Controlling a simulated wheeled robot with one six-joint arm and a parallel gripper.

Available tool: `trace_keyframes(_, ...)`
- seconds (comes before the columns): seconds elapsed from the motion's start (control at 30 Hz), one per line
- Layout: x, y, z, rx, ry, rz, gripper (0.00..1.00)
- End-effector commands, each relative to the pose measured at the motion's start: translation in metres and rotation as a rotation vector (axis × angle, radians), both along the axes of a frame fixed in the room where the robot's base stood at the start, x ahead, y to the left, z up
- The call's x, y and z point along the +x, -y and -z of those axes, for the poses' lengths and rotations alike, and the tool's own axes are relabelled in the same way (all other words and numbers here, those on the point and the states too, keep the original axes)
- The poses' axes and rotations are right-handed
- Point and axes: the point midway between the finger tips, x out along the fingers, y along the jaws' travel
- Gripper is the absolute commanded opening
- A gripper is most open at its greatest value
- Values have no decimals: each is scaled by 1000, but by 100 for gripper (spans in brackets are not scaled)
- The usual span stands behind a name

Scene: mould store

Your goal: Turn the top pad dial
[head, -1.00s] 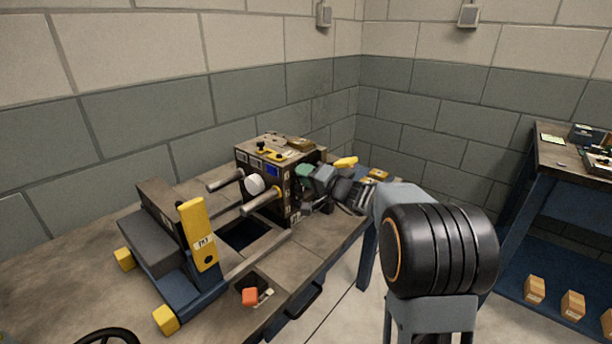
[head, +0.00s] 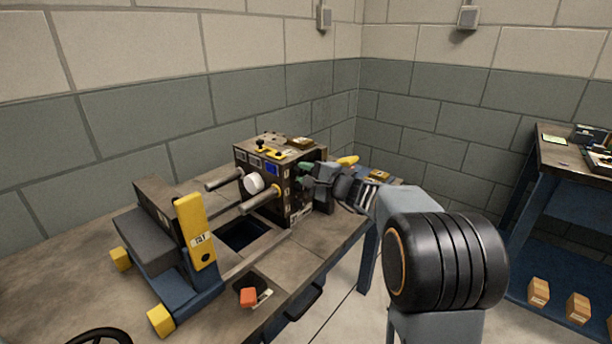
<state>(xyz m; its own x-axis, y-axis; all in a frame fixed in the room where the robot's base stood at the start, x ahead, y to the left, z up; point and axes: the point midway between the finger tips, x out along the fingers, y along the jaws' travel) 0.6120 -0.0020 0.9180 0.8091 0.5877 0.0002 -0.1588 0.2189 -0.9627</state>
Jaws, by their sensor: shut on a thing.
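The machine block (head: 298,206) stands on the workbench, with small knobs, a blue display and yellow labels on its upper faces. My gripper (head: 308,178) is at the right side of this block, near a green part (head: 305,168). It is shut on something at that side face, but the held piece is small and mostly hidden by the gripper. I cannot tell for certain which knob is the top pad dial. A white round part (head: 253,184) and metal rods show on the block's front.
A grey and blue carriage with a yellow upright plate (head: 196,232) stands at the left on the workbench (head: 70,260). An orange item (head: 248,297) lies near the front edge. A yellow object (head: 348,161) is behind my arm. A second bench (head: 560,165) stands right.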

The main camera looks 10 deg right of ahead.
Motion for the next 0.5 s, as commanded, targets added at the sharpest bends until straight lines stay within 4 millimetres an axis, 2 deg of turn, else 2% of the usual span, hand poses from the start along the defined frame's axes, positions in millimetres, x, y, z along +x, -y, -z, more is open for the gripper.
trace_keyframes(0.5, 0, 0, -2, 396, -289, 0, 4)
